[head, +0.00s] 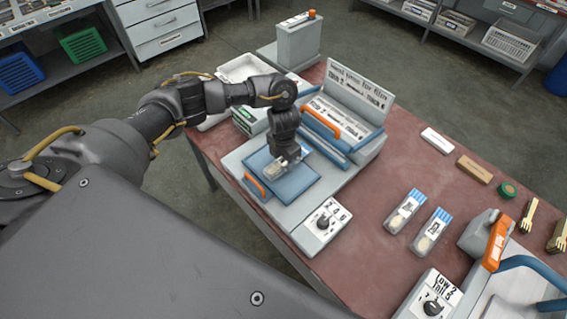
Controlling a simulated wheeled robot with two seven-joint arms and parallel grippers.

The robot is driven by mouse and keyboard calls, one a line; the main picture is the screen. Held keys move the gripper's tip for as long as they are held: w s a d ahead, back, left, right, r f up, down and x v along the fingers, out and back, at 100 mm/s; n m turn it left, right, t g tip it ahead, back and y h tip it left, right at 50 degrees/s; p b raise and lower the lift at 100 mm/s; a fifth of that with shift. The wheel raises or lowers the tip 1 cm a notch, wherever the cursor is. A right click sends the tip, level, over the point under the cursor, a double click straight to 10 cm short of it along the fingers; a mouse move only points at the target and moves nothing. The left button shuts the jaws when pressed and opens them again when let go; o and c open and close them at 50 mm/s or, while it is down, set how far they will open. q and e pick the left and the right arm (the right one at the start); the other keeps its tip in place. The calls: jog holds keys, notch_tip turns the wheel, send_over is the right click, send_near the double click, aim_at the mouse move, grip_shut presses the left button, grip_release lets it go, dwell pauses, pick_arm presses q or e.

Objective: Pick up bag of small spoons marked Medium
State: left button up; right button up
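Two clear bags with blue-striped tops, a left bag (405,211) and a right bag (431,231), lie side by side on the red-brown tabletop. Each has a dark mark and pale contents; the markings are too small to read. My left gripper (286,163) points down over the blue plate (287,185) of the press at the left. A pale, clear-looking item (274,171) shows at its fingertips and looks like another bag, mostly hidden by the gripper. I cannot tell whether the fingers are closed on it. My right gripper is out of view.
A control box with a knob (322,227) stands in front of the blue plate. A labelled rack (345,108) with an orange handle stands behind. A second machine with an orange handle (496,242) stands at right. Wooden cutlery (528,217) lies beyond.

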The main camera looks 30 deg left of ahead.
pick_arm(q)
jog(key=c, duration=0.6)
jog(key=shift+o, duration=0.2)
jog(key=shift+r, duration=0.1)
jog(key=shift+r, duration=0.25)
notch_tip(320, 180, up, 2)
jog(key=shift+w+r+b, duration=0.1)
jog(key=shift+r+b, duration=0.05)
jog(key=shift+b, duration=0.3)
jog(key=s+r, duration=0.2)
jog(key=s+d+r, duration=0.1)
jog(key=s+r, duration=0.1)
jog(key=r, duration=0.1)
jog(key=shift+s+d+r, duration=0.1)
jog(key=shift+s+r, duration=0.2)
jog(key=shift+r, duration=0.05)
jog(key=s+d+r+b, duration=0.1)
jog(key=s+r, duration=0.3)
jog(key=s, duration=0.5)
jog(key=shift+d+r, duration=0.15)
jog(key=shift+d, duration=0.55)
